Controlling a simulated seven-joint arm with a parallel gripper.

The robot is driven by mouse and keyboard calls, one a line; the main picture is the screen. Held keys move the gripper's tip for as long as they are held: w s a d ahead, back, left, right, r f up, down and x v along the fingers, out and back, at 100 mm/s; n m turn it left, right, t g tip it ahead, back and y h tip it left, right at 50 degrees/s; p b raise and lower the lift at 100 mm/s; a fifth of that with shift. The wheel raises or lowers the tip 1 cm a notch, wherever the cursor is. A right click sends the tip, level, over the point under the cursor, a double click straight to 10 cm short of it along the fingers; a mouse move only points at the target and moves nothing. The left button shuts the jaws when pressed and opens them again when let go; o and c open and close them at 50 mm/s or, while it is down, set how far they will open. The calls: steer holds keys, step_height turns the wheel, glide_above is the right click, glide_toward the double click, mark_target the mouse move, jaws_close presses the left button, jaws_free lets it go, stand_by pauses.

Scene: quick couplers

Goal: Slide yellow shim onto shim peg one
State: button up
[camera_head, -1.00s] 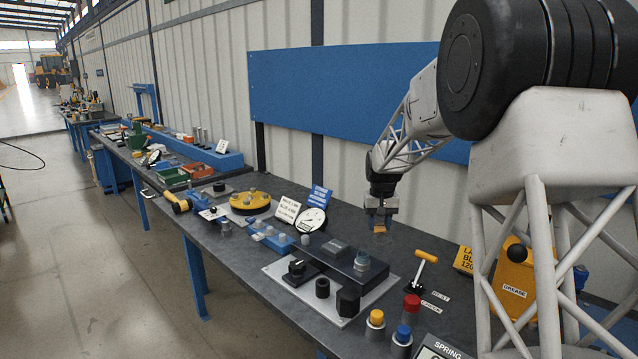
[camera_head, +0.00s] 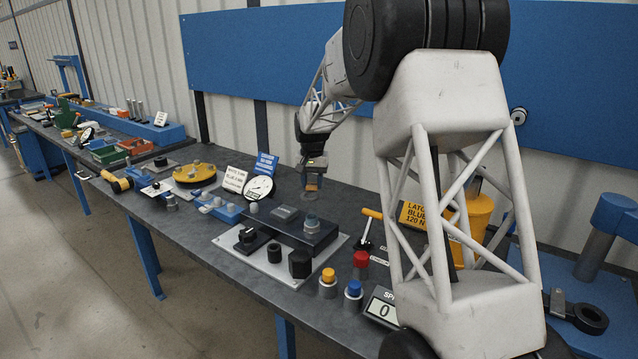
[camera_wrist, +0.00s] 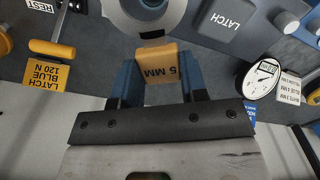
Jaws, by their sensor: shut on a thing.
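Small pegs stand on a blue base (camera_head: 222,210) left of the black block. I cannot tell which is shim peg one.
A gauge (camera_head: 259,188) and label cards stand to the left. A yellow-handled tool (camera_head: 371,214) and coloured buttons (camera_head: 328,276) are to the right.

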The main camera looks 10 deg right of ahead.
steer(key=w+a+f+m, duration=0.3)
steer(key=w+a+m, duration=0.4)
steer(key=a+m, duration=0.2)
steer(key=w+a+f+m, duration=0.3)
steer(key=w+a+m, duration=0.5)
steer(key=a, duration=0.6)
steer(key=shift+w+m, duration=0.3)
steer(key=shift+m, duration=0.1)
steer(key=shift+f, duration=0.15)
steer(key=shift+f, duration=2.85)
steer(key=shift+f, duration=0.7)
steer(key=shift+r, duration=0.1)
steer(key=shift+r, duration=1.4)
